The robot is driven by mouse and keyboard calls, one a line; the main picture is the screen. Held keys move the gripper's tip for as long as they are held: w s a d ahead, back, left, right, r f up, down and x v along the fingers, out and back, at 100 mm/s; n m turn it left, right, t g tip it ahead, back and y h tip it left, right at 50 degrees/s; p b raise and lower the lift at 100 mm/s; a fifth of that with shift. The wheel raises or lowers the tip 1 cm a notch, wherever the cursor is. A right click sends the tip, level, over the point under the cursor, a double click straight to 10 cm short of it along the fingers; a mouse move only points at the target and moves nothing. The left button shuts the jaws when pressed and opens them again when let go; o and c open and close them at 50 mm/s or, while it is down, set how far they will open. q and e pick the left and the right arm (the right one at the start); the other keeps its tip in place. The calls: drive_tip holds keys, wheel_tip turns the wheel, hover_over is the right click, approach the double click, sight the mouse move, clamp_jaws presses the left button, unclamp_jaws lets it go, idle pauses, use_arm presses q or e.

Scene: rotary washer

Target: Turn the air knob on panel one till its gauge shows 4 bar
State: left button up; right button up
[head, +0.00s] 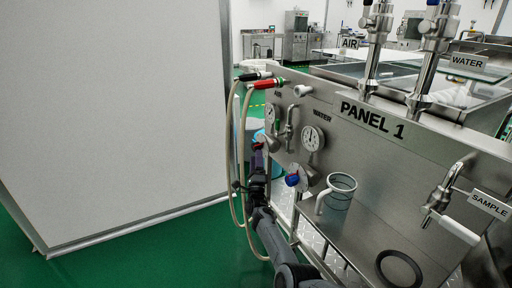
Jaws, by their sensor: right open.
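The panel marked PANEL 1 (395,165) is a steel face on the right, seen at a slant. The air gauge (270,114) is a small white dial at its left end, too small and slanted to read. The air knob (266,142), with some red on it, is below that gauge and partly hidden by my gripper. My right gripper (259,152) is open, with its fingertips at or just in front of the knob; I cannot tell if they touch it. My left gripper is not in view.
The water gauge (312,138) and blue water knob (292,180) are close to the right of my arm. Hoses (246,110) hang just left of my gripper. A large pale board (115,120) stands at left.

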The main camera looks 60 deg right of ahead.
drive_tip(key=shift+p+v, duration=0.9)
drive_tip(key=shift+v, duration=1.7)
